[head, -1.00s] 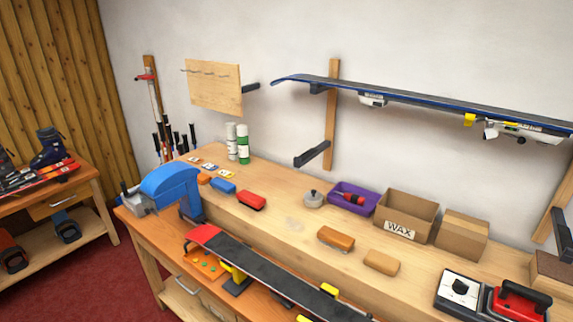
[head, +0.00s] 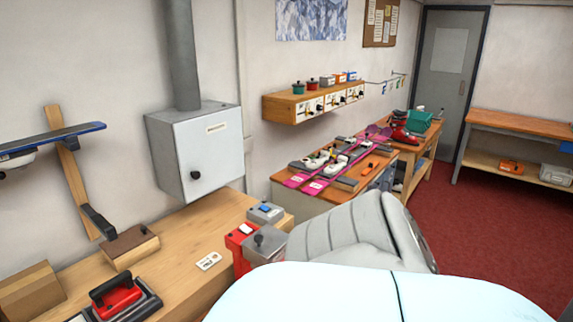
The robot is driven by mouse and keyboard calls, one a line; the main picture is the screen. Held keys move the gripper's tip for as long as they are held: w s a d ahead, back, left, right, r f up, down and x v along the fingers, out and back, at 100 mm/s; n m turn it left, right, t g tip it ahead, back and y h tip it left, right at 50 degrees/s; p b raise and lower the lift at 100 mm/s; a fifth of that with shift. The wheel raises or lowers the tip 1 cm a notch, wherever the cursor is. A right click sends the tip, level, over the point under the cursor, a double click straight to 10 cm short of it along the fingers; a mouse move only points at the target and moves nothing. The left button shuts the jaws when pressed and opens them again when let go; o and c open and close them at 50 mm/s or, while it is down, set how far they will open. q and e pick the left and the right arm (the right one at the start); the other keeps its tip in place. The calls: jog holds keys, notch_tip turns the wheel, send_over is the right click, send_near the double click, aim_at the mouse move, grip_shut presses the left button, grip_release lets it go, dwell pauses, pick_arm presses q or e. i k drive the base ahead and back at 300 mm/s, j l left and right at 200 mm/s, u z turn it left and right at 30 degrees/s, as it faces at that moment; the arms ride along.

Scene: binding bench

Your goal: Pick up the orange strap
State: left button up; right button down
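No strap is clearly recognisable in the head view. A small orange item (head: 373,165) lies on the bench with the pink skis, near its right edge; it is too small to tell what it is. Another orange object (head: 510,167) sits on the lower shelf of the far right bench; it looks boxy. Neither of my grippers shows. Parts of my own body fill the bottom middle and hide some of the near bench and floor.
The pink skis (head: 326,171) lie on the middle bench (head: 296,204). A grey cabinet (head: 197,150) hangs above the near workbench (head: 190,238), which holds a red iron (head: 117,300) and red and grey boxes. Red carpet (head: 480,225) is open at the right, before a grey door (head: 441,80).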

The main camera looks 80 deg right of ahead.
aim_at(371, 166)
jog(key=z, duration=3.15)
